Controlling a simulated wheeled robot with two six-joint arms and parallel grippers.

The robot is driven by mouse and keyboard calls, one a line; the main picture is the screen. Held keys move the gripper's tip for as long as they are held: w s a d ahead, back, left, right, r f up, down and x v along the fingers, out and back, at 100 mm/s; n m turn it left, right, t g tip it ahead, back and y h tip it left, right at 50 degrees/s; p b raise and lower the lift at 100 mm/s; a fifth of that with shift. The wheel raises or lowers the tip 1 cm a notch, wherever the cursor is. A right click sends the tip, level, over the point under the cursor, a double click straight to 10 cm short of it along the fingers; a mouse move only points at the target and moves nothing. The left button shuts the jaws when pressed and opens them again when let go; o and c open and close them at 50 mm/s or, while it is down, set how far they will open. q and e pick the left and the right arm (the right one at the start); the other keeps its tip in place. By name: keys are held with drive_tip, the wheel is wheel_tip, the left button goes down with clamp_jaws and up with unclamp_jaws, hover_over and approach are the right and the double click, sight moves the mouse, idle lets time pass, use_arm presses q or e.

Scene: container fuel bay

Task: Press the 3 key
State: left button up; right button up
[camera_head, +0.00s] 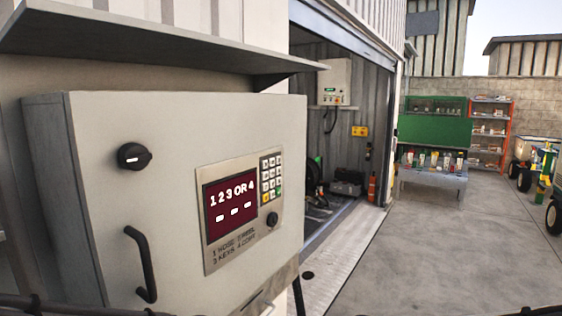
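A grey control cabinet (110,200) fills the left of the view. On its front is a panel (212,258) with a dark red screen (230,205) reading "1 2 3 OR 4" above several white dashes. A small keypad (271,177) with pale keys sits to the right of the screen, with a yellow and a green key in its bottom row. The 3 key is too small to read; digits on single keys cannot be made out. Printed text below the screen is partly legible. Neither of my grippers is in view.
A black knob (133,156) and a black handle (142,264) stick out from the cabinet. A small round dark knob (272,219) sits under the keypad. A sloped hood (150,48) overhangs the cabinet.

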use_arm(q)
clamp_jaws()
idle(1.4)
